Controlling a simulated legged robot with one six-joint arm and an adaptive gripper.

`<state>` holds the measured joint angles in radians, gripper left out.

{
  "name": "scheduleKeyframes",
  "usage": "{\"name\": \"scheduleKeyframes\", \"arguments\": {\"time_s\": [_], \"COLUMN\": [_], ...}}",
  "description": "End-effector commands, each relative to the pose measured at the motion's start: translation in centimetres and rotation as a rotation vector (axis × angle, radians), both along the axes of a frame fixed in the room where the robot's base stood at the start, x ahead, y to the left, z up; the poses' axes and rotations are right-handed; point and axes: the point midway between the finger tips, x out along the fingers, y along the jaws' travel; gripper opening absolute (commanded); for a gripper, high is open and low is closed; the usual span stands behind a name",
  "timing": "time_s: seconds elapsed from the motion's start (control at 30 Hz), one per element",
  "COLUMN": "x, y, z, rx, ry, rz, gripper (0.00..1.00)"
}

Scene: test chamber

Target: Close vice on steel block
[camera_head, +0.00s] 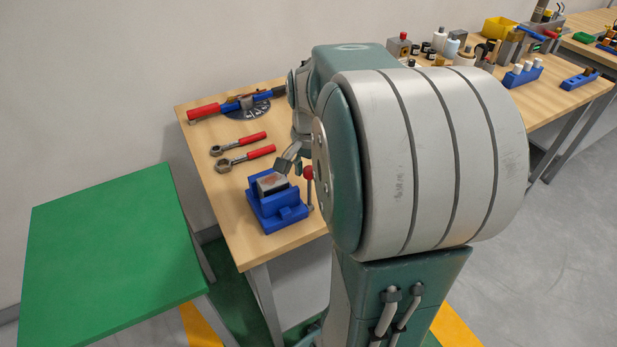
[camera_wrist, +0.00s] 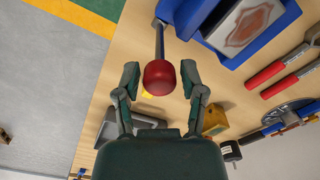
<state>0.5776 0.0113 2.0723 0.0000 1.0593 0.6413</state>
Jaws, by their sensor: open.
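A blue vice (camera_head: 279,215) stands near the front corner of the wooden table, with a grey steel block (camera_head: 271,184) with a reddish patch on top sitting in it. In the wrist view the vice (camera_wrist: 286,33) and the block (camera_wrist: 240,27) are at the upper right. The vice's handle ends in a red ball knob (camera_wrist: 158,77) on a metal rod. The knob also shows in the head view (camera_head: 308,173). My gripper (camera_wrist: 160,80) is open, with one finger on each side of the red knob in the picture; I cannot tell whether they touch it. My arm hides part of the gripper in the head view.
Two red-handled wrenches (camera_head: 245,158) and a red-and-blue tool (camera_head: 237,104) lie farther back on the table. A green table (camera_head: 115,250) stands at the left. Bottles, blue holders and a yellow bin (camera_head: 498,28) crowd the bench behind my arm.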

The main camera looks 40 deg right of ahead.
Motion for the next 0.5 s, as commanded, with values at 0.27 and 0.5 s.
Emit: {"name": "scheduleKeyframes", "arguments": {"time_s": [0.27, 0.5], "x": [0.0, 0.0], "y": [0.0, 0.0], "z": [-2.4, -2.5], "rx": [-0.001, -0.001], "ry": [0.000, -0.001], "rz": [0.001, 0.001], "gripper": [0.53, 0.53]}}
